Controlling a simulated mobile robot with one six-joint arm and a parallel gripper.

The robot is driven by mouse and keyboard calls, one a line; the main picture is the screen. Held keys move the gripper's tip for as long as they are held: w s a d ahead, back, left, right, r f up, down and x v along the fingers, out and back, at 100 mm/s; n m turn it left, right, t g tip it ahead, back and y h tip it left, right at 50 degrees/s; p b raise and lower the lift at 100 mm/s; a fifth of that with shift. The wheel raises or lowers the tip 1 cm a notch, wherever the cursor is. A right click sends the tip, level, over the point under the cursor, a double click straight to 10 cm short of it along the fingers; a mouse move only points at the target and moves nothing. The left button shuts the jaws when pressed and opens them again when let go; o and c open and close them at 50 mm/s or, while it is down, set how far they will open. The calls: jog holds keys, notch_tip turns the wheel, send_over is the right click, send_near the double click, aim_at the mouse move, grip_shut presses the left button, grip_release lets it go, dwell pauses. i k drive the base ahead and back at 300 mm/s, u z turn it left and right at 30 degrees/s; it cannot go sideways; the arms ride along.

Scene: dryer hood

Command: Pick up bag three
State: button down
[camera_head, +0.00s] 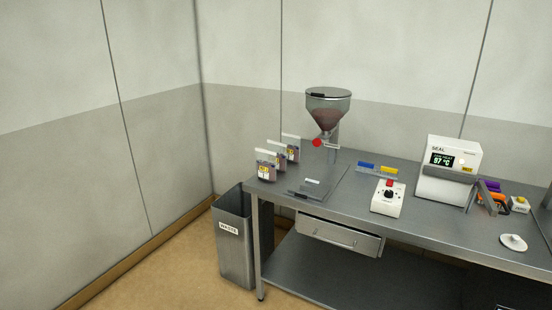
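Three small bags stand in a slanting row at the left end of the grey table (335,215). Each has a white top strip and a yellow label. The front bag (266,170) is nearest the table's front left corner. The middle bag (278,159) is behind it and partly covered by it. The back bag (293,151) is farthest away. The label marks are too small to read, so I cannot tell which one is bag three. My gripper is not in view.
A hopper (327,110) with a red knob stands behind the bags to the right. A control box (388,199) and a sealing machine (450,170) stand farther right. A waste bin (235,245) is left of the table. A drawer (340,238) hangs below.

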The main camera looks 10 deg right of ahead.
aim_at(281, 150)
jog(key=z, duration=0.2)
jog(key=k, duration=0.8)
jog(key=z, duration=0.55)
jog(key=k, duration=0.6)
jog(key=z, duration=0.1)
jog(key=i, duration=1.75)
jog(key=u, duration=0.55)
jog(key=i, duration=0.8)
jog(key=u, duration=0.7)
jog(key=i, duration=0.55)
jog(key=u, duration=0.25)
